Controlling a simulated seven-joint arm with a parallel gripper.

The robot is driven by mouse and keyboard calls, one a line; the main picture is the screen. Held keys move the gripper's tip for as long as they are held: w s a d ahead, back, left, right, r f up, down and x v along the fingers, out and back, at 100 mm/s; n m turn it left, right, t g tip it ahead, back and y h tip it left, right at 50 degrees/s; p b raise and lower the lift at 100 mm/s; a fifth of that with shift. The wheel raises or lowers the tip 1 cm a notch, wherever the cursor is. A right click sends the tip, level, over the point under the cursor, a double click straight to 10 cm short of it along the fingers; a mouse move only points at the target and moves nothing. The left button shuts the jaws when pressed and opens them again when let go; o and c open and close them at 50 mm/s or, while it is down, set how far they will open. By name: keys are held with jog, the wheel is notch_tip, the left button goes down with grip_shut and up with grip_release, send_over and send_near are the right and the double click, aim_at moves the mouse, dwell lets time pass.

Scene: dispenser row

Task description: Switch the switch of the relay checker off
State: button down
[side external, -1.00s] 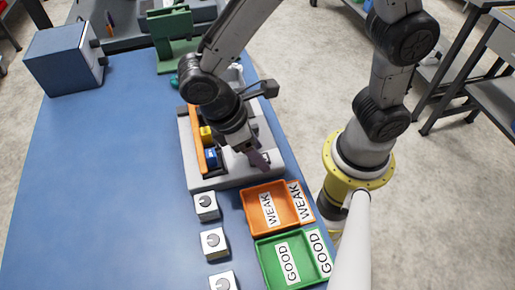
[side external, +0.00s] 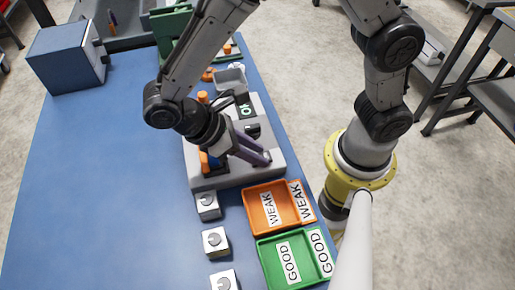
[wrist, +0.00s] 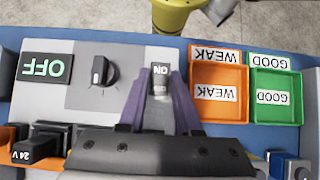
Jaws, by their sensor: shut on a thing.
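The relay checker (side external: 222,182) is a grey box on the blue table, seen under my arm in the side external view. Its switch (wrist: 160,80) is between my fingertips in the wrist view, with ON legible at its far end and a second label nearer my gripper too small to read. My gripper (side external: 262,158), with purple fingers, is shut on the switch; it also shows in the wrist view (wrist: 160,76). A dark display (wrist: 46,68) on the checker reads OFF. A black knob (wrist: 103,72) sits between the display and the switch. The switch's lower part is hidden.
An orange WEAK tray (side external: 256,222) and a green GOOD tray (side external: 268,264) lie beside the checker. Several white blocks with grey dials (side external: 215,242) stand in front of it. A blue-grey box (side external: 66,62) stands at the back left. The table's left side is clear.

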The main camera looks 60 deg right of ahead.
dwell(0.3)
jog(key=c, duration=0.6)
grip_release()
jog(key=v, duration=1.3)
jog(key=shift+w+a+r, duration=0.15)
jog(key=shift+r, duration=0.2)
